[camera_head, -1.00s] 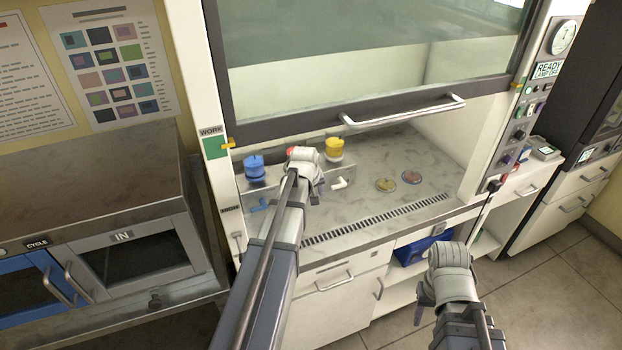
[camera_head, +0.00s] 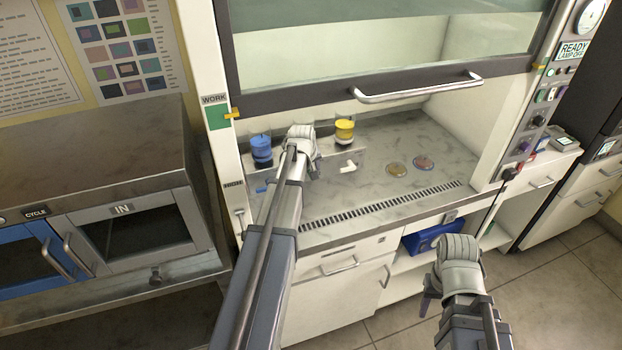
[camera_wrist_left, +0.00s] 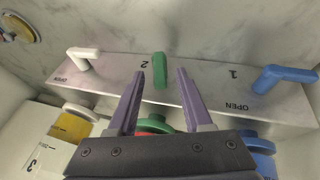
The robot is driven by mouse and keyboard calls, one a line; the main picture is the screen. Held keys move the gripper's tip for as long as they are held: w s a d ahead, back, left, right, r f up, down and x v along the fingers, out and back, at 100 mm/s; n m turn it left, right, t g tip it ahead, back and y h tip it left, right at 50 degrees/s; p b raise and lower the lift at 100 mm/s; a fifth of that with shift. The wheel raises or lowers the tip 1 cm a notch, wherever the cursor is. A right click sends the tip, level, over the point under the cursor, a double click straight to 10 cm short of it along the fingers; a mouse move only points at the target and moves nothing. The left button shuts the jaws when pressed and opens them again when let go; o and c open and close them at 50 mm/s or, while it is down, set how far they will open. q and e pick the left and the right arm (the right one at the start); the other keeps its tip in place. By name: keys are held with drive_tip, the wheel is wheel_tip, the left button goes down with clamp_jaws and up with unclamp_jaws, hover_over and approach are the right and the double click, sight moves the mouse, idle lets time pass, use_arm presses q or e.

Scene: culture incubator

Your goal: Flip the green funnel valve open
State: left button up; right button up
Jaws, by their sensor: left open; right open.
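The green valve handle (camera_wrist_left: 160,62) shows in the left wrist view on a pale panel, beside the upside-down number 2. It points along the fingers, not sideways like its neighbours. My left gripper (camera_wrist_left: 160,76) is open, with one finger on each side of the handle and a gap on both sides. Whether the fingers reach its depth I cannot tell. In the head view my left wrist and arm hide the green handle. My right gripper (camera_head: 430,297) hangs low in front of the cabinet, away from the valves.
A blue handle (camera_wrist_left: 285,77) and a white handle (camera_wrist_left: 83,57) flank the green one. Two dishes (camera_head: 397,169) (camera_head: 423,162) lie right on the worktop. The raised sash (camera_head: 390,97) hangs above.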

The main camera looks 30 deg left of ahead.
use_arm(q)
drive_tip(key=shift+b+x, duration=0.65)
drive_tip(key=shift+x, duration=0.6)
drive_tip(key=shift+c, duration=0.2)
clamp_jaws()
